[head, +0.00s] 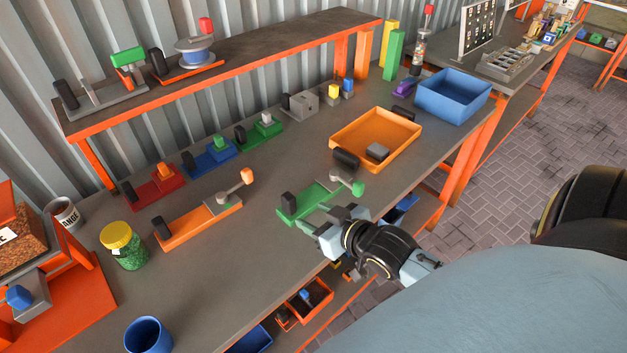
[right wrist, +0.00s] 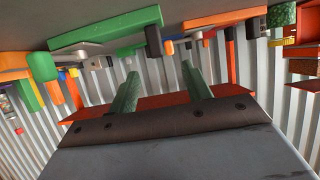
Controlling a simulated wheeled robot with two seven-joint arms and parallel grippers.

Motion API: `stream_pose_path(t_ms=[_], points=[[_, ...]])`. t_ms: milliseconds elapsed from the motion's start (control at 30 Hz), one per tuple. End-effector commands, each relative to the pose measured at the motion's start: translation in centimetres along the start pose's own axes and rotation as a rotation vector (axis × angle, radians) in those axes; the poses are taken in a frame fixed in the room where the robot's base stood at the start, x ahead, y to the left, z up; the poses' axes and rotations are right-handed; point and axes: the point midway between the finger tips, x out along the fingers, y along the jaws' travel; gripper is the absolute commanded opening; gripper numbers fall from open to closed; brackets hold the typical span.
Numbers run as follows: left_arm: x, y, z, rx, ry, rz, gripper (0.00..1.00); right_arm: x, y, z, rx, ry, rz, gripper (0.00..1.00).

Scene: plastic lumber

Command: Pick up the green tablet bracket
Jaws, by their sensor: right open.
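A green bracket (head: 308,203) lies on the workbench, near its front edge. It has a flat green base, a black upright cylinder at its left end, and a grey arm with a green knob at its right. My right gripper (head: 317,229) is just in front of the bracket, on the near side, with its jaws open and empty. In the right wrist view, which is upside down, the green base (right wrist: 105,32) shows beyond the two spread fingers (right wrist: 160,84), apart from them. My left gripper is not in view.
An orange bracket (head: 203,222) lies to the left on the workbench (head: 230,272). Red, blue and green smaller ones stand behind. An orange tray (head: 366,151) and a blue bin (head: 452,109) are at the back right. A green jar (head: 126,256) and a blue cup stand at the left.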

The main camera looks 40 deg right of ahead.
Motion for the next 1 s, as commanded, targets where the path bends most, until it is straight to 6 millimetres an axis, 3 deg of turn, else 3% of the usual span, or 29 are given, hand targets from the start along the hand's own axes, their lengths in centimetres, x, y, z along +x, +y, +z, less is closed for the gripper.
stream_pose_path(t_ms=[400,733,1000], points=[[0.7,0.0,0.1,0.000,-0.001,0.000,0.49,6.5,0.2,-0.5,0.002,0.020,-0.001,0.49],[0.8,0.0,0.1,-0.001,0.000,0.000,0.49,9.1,0.4,-0.6,0.001,0.017,-0.001,0.49],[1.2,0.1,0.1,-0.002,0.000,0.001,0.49,12.7,0.7,-0.8,0.002,0.018,-0.002,0.49]])
